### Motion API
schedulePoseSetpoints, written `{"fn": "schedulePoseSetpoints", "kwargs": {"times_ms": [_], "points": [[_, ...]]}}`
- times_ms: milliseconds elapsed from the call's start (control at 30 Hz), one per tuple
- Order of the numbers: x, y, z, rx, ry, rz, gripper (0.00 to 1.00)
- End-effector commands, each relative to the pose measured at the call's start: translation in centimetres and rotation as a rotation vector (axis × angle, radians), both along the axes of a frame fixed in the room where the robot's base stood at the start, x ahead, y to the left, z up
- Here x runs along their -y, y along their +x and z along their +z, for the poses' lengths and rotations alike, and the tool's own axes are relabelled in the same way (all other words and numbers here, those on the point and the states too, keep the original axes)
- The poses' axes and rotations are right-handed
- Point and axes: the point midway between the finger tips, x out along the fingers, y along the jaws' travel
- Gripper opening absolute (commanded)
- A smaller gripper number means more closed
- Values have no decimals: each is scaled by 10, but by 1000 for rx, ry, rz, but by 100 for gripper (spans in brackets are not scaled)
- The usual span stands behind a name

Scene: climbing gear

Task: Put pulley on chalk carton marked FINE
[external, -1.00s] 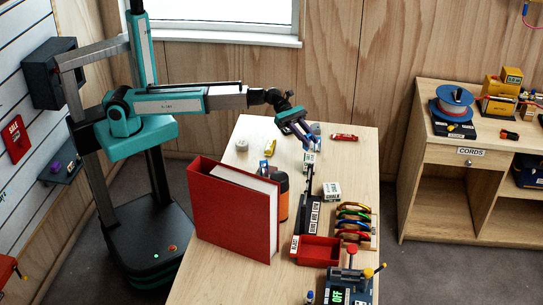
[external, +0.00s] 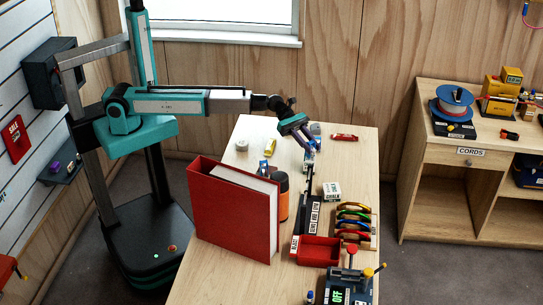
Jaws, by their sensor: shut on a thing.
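My gripper (external: 311,144) points down and right over the far part of the wooden table. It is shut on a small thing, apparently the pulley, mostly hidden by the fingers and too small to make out. A small white chalk carton (external: 332,189) with dark lettering stands right of the black rack, in front of my gripper. A second small pale box (external: 309,160) shows just below my gripper, partly covered. I cannot read FINE on either box, and cannot tell whether the held thing touches the lower one.
A large red binder (external: 235,215) stands upright at the left, beside an orange-and-black cylinder (external: 279,200). A red tray (external: 318,251), a rack of coloured carabiners (external: 353,222) and a switch box (external: 347,288) fill the near right. A red item (external: 344,137) lies at the back.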

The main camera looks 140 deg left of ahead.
Motion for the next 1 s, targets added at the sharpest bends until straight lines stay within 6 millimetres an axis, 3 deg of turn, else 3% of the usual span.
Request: {"fn": "schedulePoseSetpoints", "kwargs": {"times_ms": [533,567,667,1000], "points": [[0,0,-8,1,-1,1,0],[0,0,-8,1,-1,1,27],[0,0,-8,0,-1,1,43],[0,0,-6,0,0,1,43]]}}
